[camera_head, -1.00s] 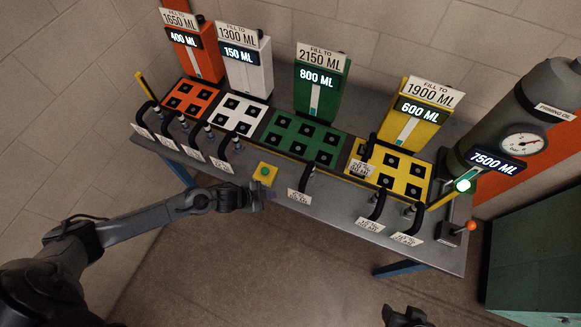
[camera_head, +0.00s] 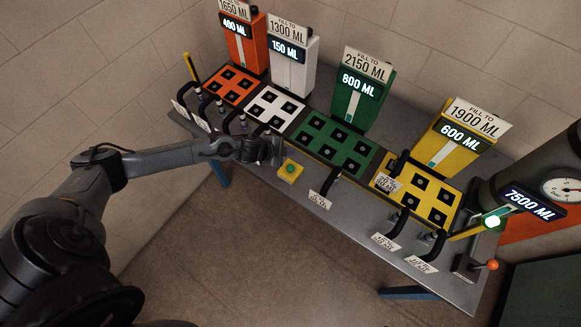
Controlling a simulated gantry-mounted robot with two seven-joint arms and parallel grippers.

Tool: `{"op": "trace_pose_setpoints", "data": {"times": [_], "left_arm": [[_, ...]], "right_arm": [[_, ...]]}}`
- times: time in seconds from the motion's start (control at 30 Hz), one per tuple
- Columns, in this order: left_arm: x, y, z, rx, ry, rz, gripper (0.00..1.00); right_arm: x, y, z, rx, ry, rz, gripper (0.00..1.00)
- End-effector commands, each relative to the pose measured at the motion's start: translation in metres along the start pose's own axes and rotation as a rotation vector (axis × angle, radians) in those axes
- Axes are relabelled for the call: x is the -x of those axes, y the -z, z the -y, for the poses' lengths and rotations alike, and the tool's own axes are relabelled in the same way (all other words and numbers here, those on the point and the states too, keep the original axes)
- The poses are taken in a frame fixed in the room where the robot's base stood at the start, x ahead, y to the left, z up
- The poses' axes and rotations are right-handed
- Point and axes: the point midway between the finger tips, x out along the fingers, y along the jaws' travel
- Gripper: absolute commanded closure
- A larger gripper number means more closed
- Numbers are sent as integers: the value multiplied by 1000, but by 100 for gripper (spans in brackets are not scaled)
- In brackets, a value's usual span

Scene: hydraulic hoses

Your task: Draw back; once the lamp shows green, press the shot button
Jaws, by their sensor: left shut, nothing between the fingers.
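The shot button (camera_head: 290,170) is a green button on a yellow box near the table's front edge. My left gripper (camera_head: 272,152) is shut and empty. In the picture it is just left of and slightly above the button box, with a gap between them. My right gripper is not in view.
Orange, white, green and yellow tanks with matching socket plates stand along the table (camera_head: 310,196). Several black hoses with tags (camera_head: 318,200) hang at the front edge. A grey priming-oil tank (camera_head: 530,165) and an orange-knobbed lever (camera_head: 492,265) are at the right.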

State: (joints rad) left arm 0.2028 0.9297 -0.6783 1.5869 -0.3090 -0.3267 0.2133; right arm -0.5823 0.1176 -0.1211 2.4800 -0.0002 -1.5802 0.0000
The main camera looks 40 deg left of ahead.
Motion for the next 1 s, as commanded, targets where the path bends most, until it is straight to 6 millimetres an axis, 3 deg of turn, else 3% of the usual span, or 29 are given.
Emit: {"op": "trace_pose_setpoints", "data": {"times": [0.27,0.77,1.0], "left_arm": [[-8,-6,-6,0,0,0,100],[-47,-34,-34,0,0,0,100],[-59,-43,-44,1,0,0,100]], "right_arm": [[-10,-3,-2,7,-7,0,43],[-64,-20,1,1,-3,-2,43],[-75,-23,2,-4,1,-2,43]]}}
